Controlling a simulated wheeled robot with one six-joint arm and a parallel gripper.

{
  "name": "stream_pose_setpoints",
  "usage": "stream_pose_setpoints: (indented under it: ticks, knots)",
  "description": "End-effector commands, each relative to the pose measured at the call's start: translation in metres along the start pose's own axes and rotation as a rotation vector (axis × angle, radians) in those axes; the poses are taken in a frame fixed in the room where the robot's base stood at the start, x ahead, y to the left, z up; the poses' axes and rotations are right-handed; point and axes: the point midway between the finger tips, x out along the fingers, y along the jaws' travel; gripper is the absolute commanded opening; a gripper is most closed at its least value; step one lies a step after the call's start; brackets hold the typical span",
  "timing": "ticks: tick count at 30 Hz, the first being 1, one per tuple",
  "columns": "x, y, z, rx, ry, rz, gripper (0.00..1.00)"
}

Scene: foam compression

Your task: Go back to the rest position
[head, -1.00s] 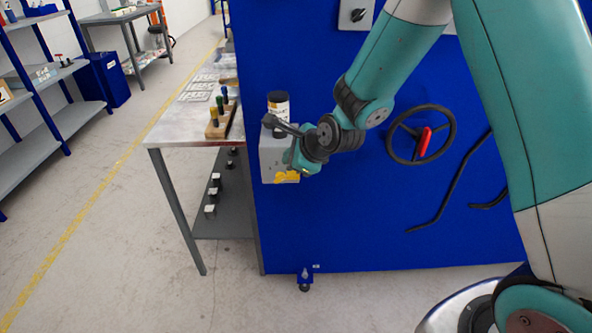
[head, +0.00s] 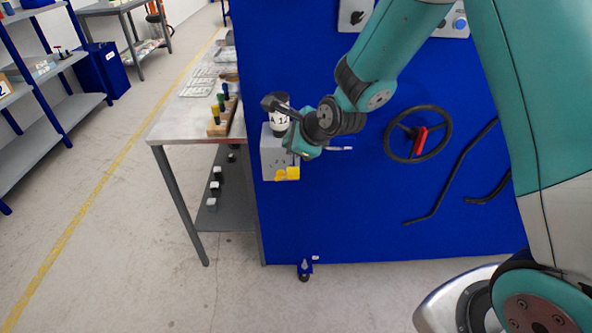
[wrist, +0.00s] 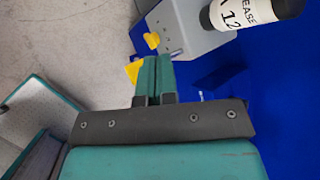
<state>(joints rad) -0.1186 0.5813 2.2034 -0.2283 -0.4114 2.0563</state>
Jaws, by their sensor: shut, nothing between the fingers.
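My teal arm reaches across the front of a blue cabinet (head: 330,225). My gripper (wrist: 153,62) is shut with its two teal fingers together and nothing between them. In the head view the wrist partly hides the gripper. It is in front of a grey box (head: 275,160) on the cabinet's face, which has yellow parts (head: 287,174) at its bottom. A black-and-white bottle (head: 279,119) with a label stands on the box; the wrist view shows the bottle (wrist: 250,12) at upper right and the box (wrist: 185,30) beyond the fingertips. One yellow part (wrist: 133,71) shows beside the fingers.
A red-handled black wheel (head: 418,135) and dark bent rods (head: 455,180) are on the cabinet to the right. A metal table (head: 180,125) with several items stands left of the cabinet. Blue shelving (head: 35,120) is farther left. The floor between is clear.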

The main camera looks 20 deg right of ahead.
Motion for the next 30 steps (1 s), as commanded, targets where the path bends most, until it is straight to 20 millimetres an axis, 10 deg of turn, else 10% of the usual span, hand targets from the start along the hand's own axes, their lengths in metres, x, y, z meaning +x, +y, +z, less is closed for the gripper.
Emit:
stream_pose_setpoints:
  ticks: [13, 21, 30]
  knots:
    - [-0.028, 0.009, 0.020, -0.213, -0.015, 0.068, 0.00]
    - [-0.144, 0.070, 0.064, -1.116, -0.194, 0.332, 0.00]
    - [-0.263, 0.147, 0.060, -2.047, -0.590, 0.508, 0.00]
